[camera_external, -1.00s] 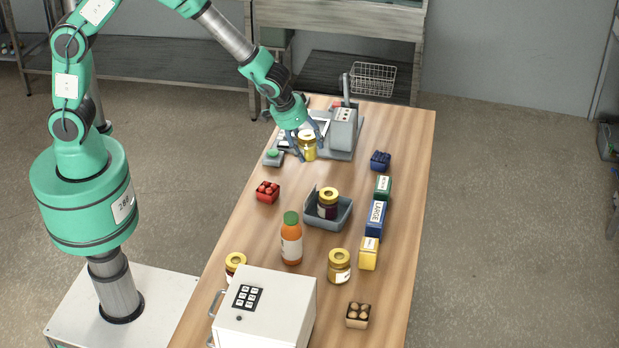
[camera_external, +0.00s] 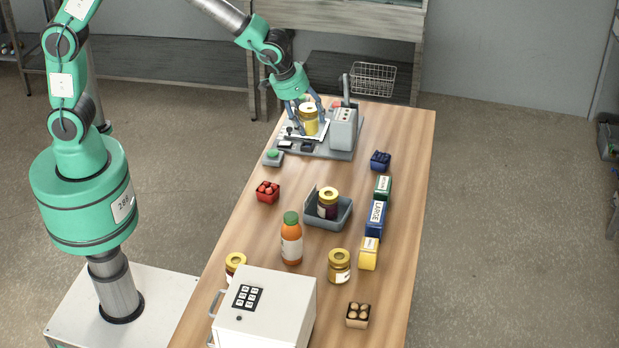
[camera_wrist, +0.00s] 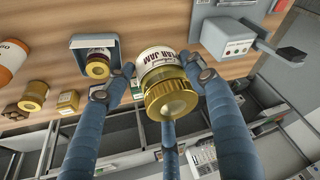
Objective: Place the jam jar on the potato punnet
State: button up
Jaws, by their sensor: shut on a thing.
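My gripper (camera_external: 308,121) is shut on a jam jar (camera_external: 310,122) with a yellow lid, held above the grey machine at the far end of the table. In the wrist view the jar (camera_wrist: 160,68) shows a white label reading "JAM", with my gripper's blue fingers (camera_wrist: 160,75) around it. The potato punnet (camera_external: 358,315), a small dark box of several brown potatoes, stands at the table's near right, far from my gripper. Its top shows no jar on it.
Other yellow-lidded jars stand in the grey tray (camera_external: 342,216), beside the punnet (camera_external: 339,266) and behind the white box (camera_external: 235,263). An orange bottle (camera_external: 291,240), tomato punnet (camera_external: 267,191), blue punnet (camera_external: 380,160) and coloured cartons (camera_external: 375,218) stand between. The white keypad box (camera_external: 285,305) fills the near left.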

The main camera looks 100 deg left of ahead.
jog(key=w+d+m+h+p, duration=0.1)
jog(key=w+d+m, duration=0.2)
jog(key=d, duration=1.2)
jog(key=w+d+m+h, duration=0.2)
jog(key=d+m, duration=0.3)
jog(key=d, duration=1)
jog(key=w+d+m+h+p, duration=0.1)
jog(key=w+d+m, duration=0.3)
jog(key=d, duration=1.1)
jog(key=shift+w+d+m+h+p, duration=0.15)
jog(key=shift+m+h+p, duration=0.15)
jog(key=shift+m, duration=0.1)
jog(key=f, duration=1)
jog(key=shift+d+f, duration=0.2)
jog(key=shift+d, duration=0.05)
jog(key=shift+f+t, duration=0.3)
jog(key=shift+f, duration=0.05)
jog(key=shift+w, duration=0.1)
jog(key=w+d, duration=0.1)
jog(key=w, duration=0.4)
jog(key=w+d+f, duration=0.1)
jog(key=w+d, duration=0.1)
jog(key=w, duration=0.3)
jog(key=w+d, duration=0.1)
jog(key=w, duration=0.4)
jog(key=shift+w+d+f+p, duration=0.1)
jog(key=shift+d+f+p, duration=0.2)
jog(key=shift+p, duration=0.1)
